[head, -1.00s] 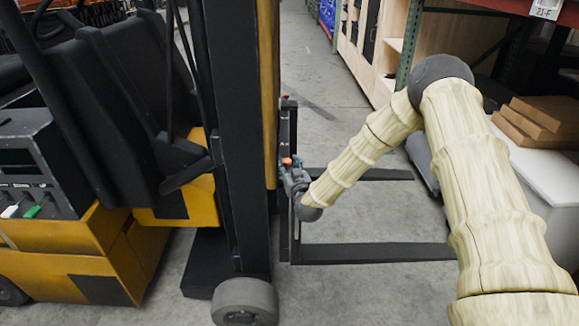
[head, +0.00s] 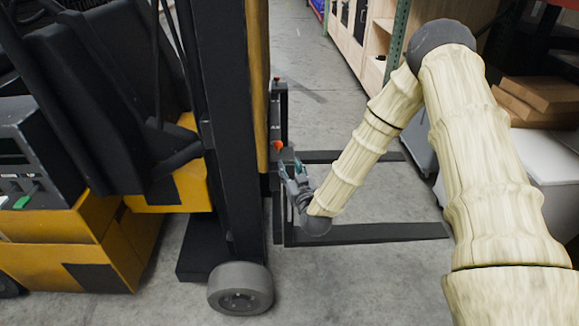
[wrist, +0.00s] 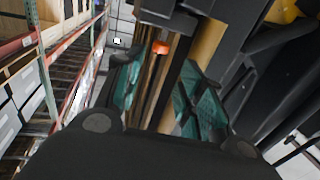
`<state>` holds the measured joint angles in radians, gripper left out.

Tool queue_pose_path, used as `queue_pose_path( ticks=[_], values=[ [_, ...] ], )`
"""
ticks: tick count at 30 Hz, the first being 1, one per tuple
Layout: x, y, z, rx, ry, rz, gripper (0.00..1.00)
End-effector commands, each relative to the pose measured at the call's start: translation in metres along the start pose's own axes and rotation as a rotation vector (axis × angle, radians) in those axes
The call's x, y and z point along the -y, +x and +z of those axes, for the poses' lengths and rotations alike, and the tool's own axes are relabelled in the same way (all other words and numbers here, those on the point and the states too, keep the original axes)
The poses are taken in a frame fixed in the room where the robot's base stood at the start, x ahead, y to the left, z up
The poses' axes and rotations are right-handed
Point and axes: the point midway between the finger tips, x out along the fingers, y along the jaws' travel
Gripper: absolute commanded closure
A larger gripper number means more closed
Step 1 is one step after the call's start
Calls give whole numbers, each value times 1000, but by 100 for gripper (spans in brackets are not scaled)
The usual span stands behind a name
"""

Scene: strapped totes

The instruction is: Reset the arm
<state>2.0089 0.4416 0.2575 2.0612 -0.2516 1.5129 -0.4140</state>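My gripper (head: 289,170) is at the end of my arm in the head view, close to the forklift's mast (head: 231,130). In the wrist view, my gripper (wrist: 158,90) has its two teal fingers spread apart. Nothing is held between them. A small orange part (wrist: 160,47) shows beyond the fingers in the wrist view. It also shows just above the fingertips in the head view (head: 278,145). I cannot tell whether the fingers touch the forklift. No strapped tote is clearly in view.
The yellow and black forklift (head: 90,240) fills the left side, with its forks (head: 375,233) reaching right under my arm. A rack with brown boxes (head: 540,97) and a white-topped surface (head: 560,160) stand at right. The aisle floor (head: 310,60) is clear at the back.

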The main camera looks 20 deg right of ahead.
Motion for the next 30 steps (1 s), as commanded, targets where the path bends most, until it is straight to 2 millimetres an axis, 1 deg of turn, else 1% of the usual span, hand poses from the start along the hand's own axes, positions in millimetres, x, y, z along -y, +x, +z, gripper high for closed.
queue_pose_path(
  ticks=[11, 14, 17, 20, 21, 23, 24, 26, 27, 29, 30],
  values=[
    [1, 0, 1, 2, 0, -1, 62],
    [5, -6, 12, 33, 2, -12, 62],
    [15, -22, 39, 115, 7, -37, 62],
    [28, -52, 80, 246, 16, -72, 62],
    [33, -66, 98, 306, 21, -84, 62],
    [40, -89, 124, 394, 26, -101, 62],
    [44, -106, 140, 454, 30, -110, 62],
    [48, -131, 163, 544, 36, -120, 62],
    [50, -149, 178, 604, 37, -127, 62],
    [53, -178, 198, 694, 42, -131, 62],
    [53, -197, 210, 753, 43, -133, 62]
  ],
)
